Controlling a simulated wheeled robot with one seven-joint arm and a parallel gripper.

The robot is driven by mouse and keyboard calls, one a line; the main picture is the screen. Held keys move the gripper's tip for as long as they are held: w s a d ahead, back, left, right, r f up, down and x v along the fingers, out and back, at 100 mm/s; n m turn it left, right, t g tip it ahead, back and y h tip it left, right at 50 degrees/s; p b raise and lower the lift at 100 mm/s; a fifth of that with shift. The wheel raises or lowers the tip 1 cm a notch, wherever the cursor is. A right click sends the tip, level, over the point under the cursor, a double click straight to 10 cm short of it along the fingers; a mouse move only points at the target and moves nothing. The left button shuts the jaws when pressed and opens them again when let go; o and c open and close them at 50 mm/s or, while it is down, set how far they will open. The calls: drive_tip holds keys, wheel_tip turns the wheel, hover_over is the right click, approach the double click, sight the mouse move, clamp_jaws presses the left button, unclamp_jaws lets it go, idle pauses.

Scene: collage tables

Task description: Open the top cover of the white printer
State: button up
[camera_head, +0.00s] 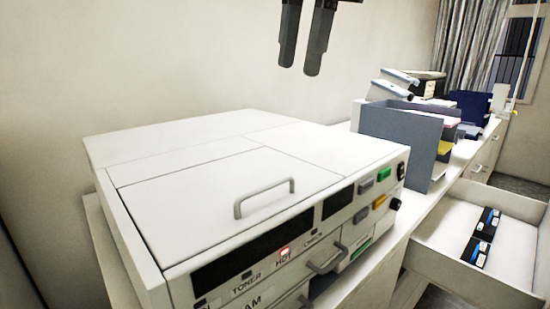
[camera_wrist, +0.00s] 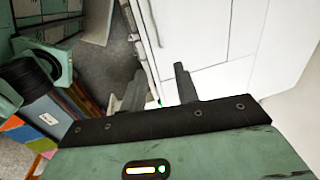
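The white printer (camera_head: 118,240) stands at the left front. Its top cover (camera_head: 190,190) lies flat and closed, with a grey bar handle (camera_head: 264,195) near its front edge. The front panel has dark displays, coloured buttons and a lit red light by the word HOT. My gripper (camera_head: 299,62) hangs at the top of the head view, well above the printer and apart from the handle. Its two dark fingers are spread and empty. In the wrist view the fingers show at the middle, beside a white seamed surface (camera_wrist: 215,35) that looks like the printer.
Right of the printer, a grey organiser (camera_head: 400,138) stands on the white counter. An open drawer (camera_head: 455,250) at the lower right holds small dark boxes (camera_head: 482,237). A wall is behind the printer. The space above the cover is clear.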

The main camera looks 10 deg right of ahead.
drive_tip(key=p, duration=0.2)
hover_over(281, 200)
wheel_tip(281, 200, down, 17)
drive_tip(key=shift+r, duration=0.1)
clamp_jaws()
